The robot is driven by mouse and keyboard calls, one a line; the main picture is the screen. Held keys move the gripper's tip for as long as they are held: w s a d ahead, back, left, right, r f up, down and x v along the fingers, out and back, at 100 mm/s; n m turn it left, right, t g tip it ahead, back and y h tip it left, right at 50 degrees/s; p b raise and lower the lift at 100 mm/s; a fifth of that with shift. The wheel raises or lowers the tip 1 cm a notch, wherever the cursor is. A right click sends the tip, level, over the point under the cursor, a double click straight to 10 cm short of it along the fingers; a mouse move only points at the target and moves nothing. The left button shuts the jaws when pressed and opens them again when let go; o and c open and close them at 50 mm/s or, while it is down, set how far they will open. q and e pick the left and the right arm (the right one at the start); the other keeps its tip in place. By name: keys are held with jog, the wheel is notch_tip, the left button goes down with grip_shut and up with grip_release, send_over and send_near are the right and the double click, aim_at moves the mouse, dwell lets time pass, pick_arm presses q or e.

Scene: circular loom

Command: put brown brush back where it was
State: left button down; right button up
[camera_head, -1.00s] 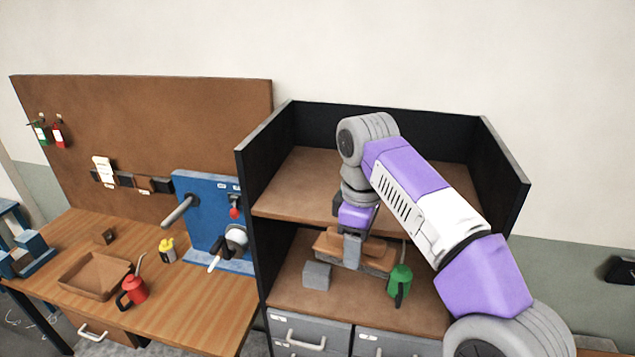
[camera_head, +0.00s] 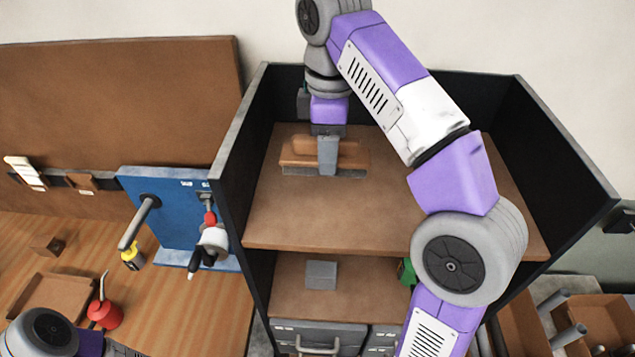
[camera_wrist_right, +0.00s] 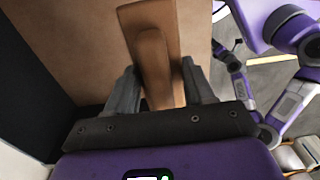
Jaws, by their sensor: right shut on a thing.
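The brown brush (camera_head: 297,152) has a brown wooden body with a grey strip along its underside. It is at the back left of the upper shelf (camera_head: 330,215), level; I cannot tell whether it touches the board. My right gripper (camera_head: 327,170) points down and is shut on the brush from above. In the right wrist view the brush's wooden body (camera_wrist_right: 153,55) sits between the two grey fingers (camera_wrist_right: 155,92). My left arm shows at the bottom left of the head view, but its gripper is out of sight.
Black side walls (camera_head: 232,170) and a back panel enclose the shelf. The upper shelf's front is clear. On the lower shelf are a grey block (camera_head: 321,275) and a green can (camera_head: 406,271), partly hidden by my arm. A blue panel (camera_head: 172,215) with tools stands left.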

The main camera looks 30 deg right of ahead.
jog(key=shift+s+d+f, duration=0.15)
jog(key=shift+s+f, duration=0.3)
jog(key=shift+s, duration=0.4)
jog(key=shift+w+f, duration=0.3)
jog(key=shift+f, duration=0.3)
notch_tip(320, 180, down, 2)
jog(key=shift+w+f, duration=0.15)
jog(key=shift+f, duration=0.05)
jog(key=shift+s+f, duration=0.2)
jog(key=shift+f, duration=0.2)
jog(key=shift+w+f, duration=0.1)
jog(key=shift+f, duration=1.95)
jog(key=shift+f, duration=0.15)
jog(key=o, duration=1)
